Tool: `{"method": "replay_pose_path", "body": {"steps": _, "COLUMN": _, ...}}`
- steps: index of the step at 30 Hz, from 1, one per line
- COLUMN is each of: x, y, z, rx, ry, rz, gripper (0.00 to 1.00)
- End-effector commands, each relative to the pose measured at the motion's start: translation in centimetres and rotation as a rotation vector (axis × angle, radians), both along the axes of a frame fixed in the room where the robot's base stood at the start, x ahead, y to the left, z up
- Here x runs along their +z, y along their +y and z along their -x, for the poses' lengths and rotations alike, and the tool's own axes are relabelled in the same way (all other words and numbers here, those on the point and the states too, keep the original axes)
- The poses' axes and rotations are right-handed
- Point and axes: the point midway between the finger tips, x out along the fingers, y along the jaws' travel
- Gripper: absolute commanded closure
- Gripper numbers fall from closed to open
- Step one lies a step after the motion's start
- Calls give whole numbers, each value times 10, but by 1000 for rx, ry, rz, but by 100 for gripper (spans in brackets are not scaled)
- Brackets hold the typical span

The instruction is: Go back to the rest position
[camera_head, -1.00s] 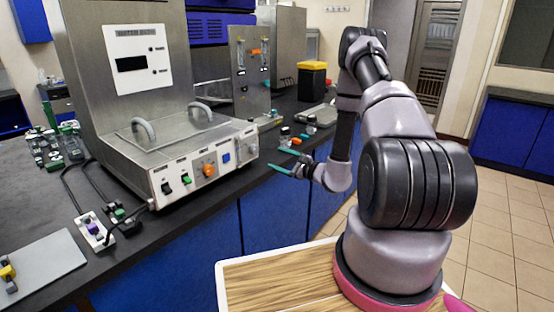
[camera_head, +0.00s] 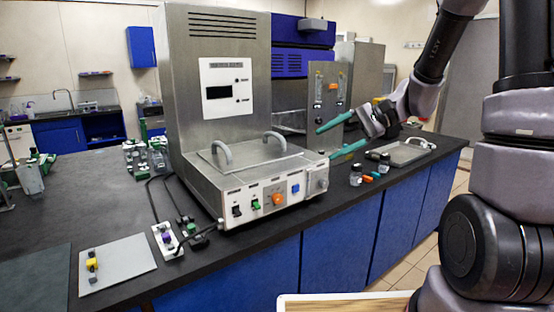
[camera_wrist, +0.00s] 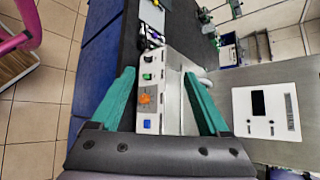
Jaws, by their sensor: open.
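My gripper (camera_head: 334,138) is open, with two teal fingers spread apart and nothing between them. In the head view it is above the bench, at the right end of the bioreactor. The bioreactor (camera_head: 215,120) is a grey metal unit with a display, a lid with two handles and a front control panel (camera_head: 270,198). In the wrist view the two fingers (camera_wrist: 160,103) frame the same control panel (camera_wrist: 150,75), with its green, orange and blue controls. I cannot tell the exact gap between the fingers and the unit.
Small bottles (camera_head: 356,175) and coloured pieces stand on the bench right of the panel, below my gripper. A metal tray (camera_head: 410,152) lies farther right. A power strip (camera_head: 166,240) and a grey plate (camera_head: 118,265) are at front left. The dark bench top has free room at left.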

Motion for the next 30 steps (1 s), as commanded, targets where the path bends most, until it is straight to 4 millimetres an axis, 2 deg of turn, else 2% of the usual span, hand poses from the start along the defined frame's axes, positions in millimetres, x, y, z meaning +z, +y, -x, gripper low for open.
{"method": "replay_pose_path", "body": {"steps": 1, "x": 11, "y": -1, "z": 15, "rx": 29, "ry": -38, "rz": 68, "gripper": 21}}
{"method": "replay_pose_path", "body": {"steps": 6, "x": 33, "y": -18, "z": 57, "rx": 85, "ry": -147, "rz": 308, "gripper": 21}}
{"method": "replay_pose_path", "body": {"steps": 15, "x": 76, "y": -67, "z": 108, "rx": 43, "ry": -423, "rz": 701, "gripper": 21}}
{"method": "replay_pose_path", "body": {"steps": 22, "x": 107, "y": -97, "z": 128, "rx": -46, "ry": -613, "rz": 880, "gripper": 21}}
{"method": "replay_pose_path", "body": {"steps": 30, "x": 116, "y": -106, "z": 133, "rx": -76, "ry": -667, "rz": 925, "gripper": 21}}
